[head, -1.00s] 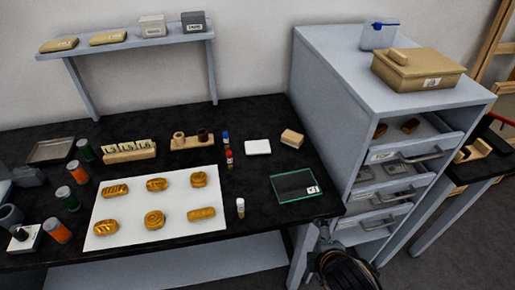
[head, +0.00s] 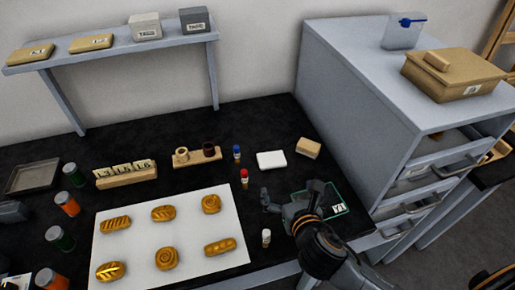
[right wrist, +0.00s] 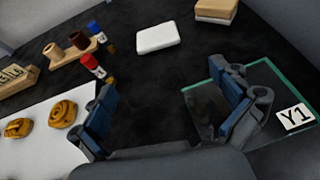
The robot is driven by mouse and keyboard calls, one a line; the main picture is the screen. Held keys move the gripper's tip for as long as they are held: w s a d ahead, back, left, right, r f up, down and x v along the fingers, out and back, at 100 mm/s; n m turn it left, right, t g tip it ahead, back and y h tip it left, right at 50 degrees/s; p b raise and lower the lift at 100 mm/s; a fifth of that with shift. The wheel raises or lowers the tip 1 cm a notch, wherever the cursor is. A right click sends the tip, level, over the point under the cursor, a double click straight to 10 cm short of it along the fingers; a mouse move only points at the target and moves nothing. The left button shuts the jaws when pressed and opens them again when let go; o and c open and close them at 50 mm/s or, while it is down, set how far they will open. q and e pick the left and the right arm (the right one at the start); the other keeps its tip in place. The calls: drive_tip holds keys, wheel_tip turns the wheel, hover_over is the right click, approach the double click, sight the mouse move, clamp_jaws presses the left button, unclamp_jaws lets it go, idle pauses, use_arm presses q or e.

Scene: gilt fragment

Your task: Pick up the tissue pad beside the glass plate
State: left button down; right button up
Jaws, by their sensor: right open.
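The white tissue pad (head: 271,160) lies flat on the black bench, behind the glass plate and left of a tan block. It also shows in the right wrist view (right wrist: 158,36), ahead of the fingers. The glass plate (head: 338,207), clear with a green edge and a label, lies near the bench's right end, partly hidden by my right gripper. My right gripper (head: 290,196) is open and empty, over the glass plate's left side and in front of the pad. In the right wrist view its blue-padded fingers (right wrist: 165,108) stand wide apart. My left gripper is not in view.
A tan block (head: 308,148) sits right of the pad. Red-capped (head: 244,178) and blue-capped (head: 236,153) vials stand left of it, and a small white-capped vial (head: 266,237) stands near the front. A white sheet (head: 137,231) holds several gilt pieces. A grey drawer cabinet (head: 345,120) rises at the right.

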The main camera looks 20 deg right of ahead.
drive_tip(key=shift+w+a, duration=0.15)
drive_tip(key=shift+w, duration=0.3)
drive_tip(key=shift+w+f, duration=0.1)
drive_tip(key=shift+w, duration=0.2)
approach(272, 159)
drive_tip(key=shift+w+d+f, duration=0.15)
drive_tip(key=shift+w+f, duration=0.3)
drive_tip(key=shift+w, duration=0.15)
drive_tip(key=shift+w+d+f, duration=0.15)
drive_tip(key=shift+w+f, duration=0.3)
drive_tip(key=shift+w, duration=0.15)
drive_tip(key=shift+w+p, duration=0.4)
drive_tip(key=shift+w, duration=0.65)
drive_tip(key=x, duration=0.2)
drive_tip(key=shift+w+a+f, duration=0.1)
drive_tip(key=shift+w+f, duration=0.05)
drive_tip(key=shift+w, duration=0.2)
drive_tip(key=shift+w+f, duration=0.2)
drive_tip(key=shift+w, duration=0.3)
drive_tip(key=shift+s, duration=0.1)
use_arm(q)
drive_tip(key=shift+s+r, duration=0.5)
use_arm(e)
drive_tip(key=c, duration=0.7)
